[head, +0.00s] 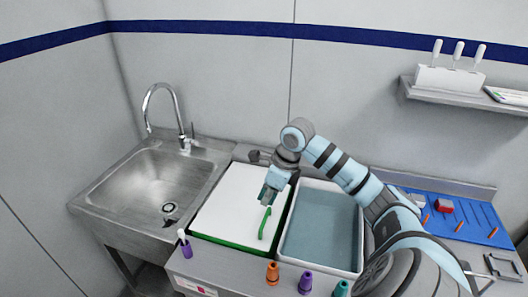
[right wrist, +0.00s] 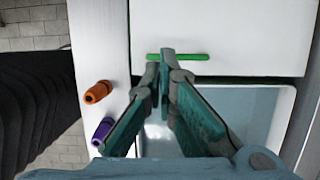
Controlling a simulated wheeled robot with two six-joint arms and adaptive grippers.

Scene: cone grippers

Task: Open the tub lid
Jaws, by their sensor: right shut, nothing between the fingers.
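A flat white panel (head: 232,200) with a dark green edge lies left of centre on the counter; it looks like the lid. A bright green bar handle (head: 264,223) is near its right side, and shows in the right wrist view (right wrist: 190,57). Right beside the panel is an open white-rimmed tub (head: 321,228) with a grey-blue inside. My right gripper (head: 266,198) is shut and empty, over the panel's right part by the bar's upper end. In the right wrist view its fingertips (right wrist: 165,54) overlap the bar; I cannot tell whether they touch. My left gripper is not in view.
A steel sink (head: 160,181) with a tap (head: 164,108) is at left. Orange (head: 272,271), purple (head: 305,283) and teal (head: 341,289) cones stand along the front edge. A blue mat (head: 470,217) with tools lies at right. A shelf (head: 460,95) is on the wall.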

